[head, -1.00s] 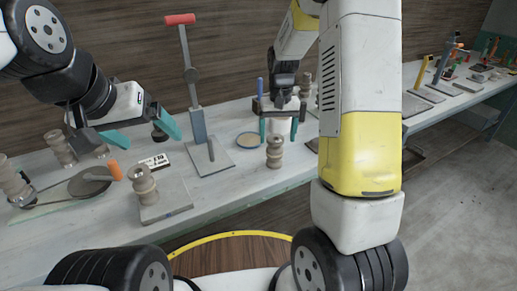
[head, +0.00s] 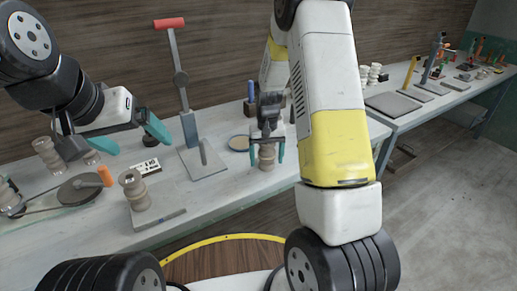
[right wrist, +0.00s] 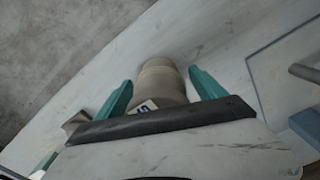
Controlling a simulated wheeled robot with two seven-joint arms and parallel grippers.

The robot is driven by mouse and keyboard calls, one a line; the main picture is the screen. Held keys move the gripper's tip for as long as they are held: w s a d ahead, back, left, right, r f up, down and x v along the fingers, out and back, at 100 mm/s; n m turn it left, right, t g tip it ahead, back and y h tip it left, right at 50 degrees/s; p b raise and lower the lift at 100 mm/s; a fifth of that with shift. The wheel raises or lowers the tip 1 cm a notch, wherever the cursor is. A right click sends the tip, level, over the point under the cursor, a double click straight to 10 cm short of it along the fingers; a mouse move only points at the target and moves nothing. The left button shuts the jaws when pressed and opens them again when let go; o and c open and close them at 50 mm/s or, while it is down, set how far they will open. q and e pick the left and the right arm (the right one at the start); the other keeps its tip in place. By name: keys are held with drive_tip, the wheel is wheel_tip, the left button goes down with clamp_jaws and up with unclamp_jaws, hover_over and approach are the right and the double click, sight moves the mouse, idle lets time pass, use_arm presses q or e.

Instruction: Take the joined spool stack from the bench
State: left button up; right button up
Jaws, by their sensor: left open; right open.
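A beige-brown spool stack (head: 266,155) stands upright near the front edge of the bench (head: 235,190). My right gripper (head: 267,163) is over it from above, with its teal fingers open on either side. In the right wrist view the stack (right wrist: 158,80) shows between the two open fingers, with a visible gap on the right. A small white label with a dark mark (right wrist: 146,106) is by its near end. My left gripper (head: 144,147) is open and empty above the bench's left part. I cannot tell whether the stack's pieces are joined.
Another spool stack (head: 136,188) stands on a grey plate (head: 172,214), with more spools (head: 46,154) behind. A red-handled lever press (head: 178,80) rises left of my right gripper. A tan disc (head: 238,143) lies close by. A round dark plate (head: 78,190) is at the left.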

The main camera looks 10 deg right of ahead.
drive_tip(key=c, duration=1.7)
drive_tip(key=shift+r, duration=0.2)
